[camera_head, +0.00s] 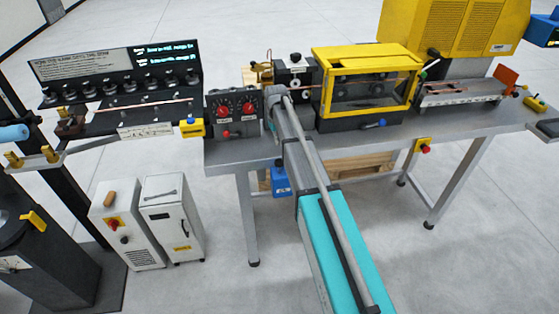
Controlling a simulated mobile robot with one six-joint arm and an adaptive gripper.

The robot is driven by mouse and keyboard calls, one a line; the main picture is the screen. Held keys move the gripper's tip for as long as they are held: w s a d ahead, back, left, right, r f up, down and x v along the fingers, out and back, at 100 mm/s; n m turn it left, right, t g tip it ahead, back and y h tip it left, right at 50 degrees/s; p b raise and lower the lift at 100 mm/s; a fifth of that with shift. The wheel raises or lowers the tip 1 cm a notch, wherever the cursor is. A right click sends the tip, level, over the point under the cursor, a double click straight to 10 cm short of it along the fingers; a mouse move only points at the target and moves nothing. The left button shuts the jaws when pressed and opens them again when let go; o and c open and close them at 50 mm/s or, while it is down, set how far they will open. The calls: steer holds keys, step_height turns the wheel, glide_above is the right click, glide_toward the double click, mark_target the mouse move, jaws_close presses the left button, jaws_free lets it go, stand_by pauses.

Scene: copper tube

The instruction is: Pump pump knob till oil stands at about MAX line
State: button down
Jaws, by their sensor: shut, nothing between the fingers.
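My arm reaches from the bottom of the view up to the bench. My gripper (272,124) is at its far end, beside the black panel with red knobs (236,108). The fingers are small and mostly hidden by my wrist; they look shut and hold nothing I can see. A small blue unit (281,181) hangs under the bench's front edge, below the gripper and just left of my arm. I cannot tell whether it carries the pump knob. No oil level or MAX line can be made out.
A black panel with several dials (115,78) is at left. White cabinets (174,218) stand on the floor below it.

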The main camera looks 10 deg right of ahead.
mark_target(279, 160)
steer(key=shift+f, duration=0.2)
steer(key=f+b, duration=0.6)
steer(key=b, duration=0.1)
steer(key=shift+s+f, duration=0.3)
steer(key=shift+s, duration=0.05)
stand_by(0.4)
steer(key=shift+f, duration=0.1)
step_height(279, 160, down, 3)
steer(key=b, duration=0.3)
steer(key=shift+r, duration=0.25)
steer(key=shift+w+a+r+p, duration=0.1)
steer(key=shift+w+r+p, duration=0.2)
steer(key=shift+w, duration=0.5)
steer(key=shift+w+a+r+p, duration=0.15)
steer(key=shift+w+p, duration=0.15)
steer(key=shift+w, duration=0.45)
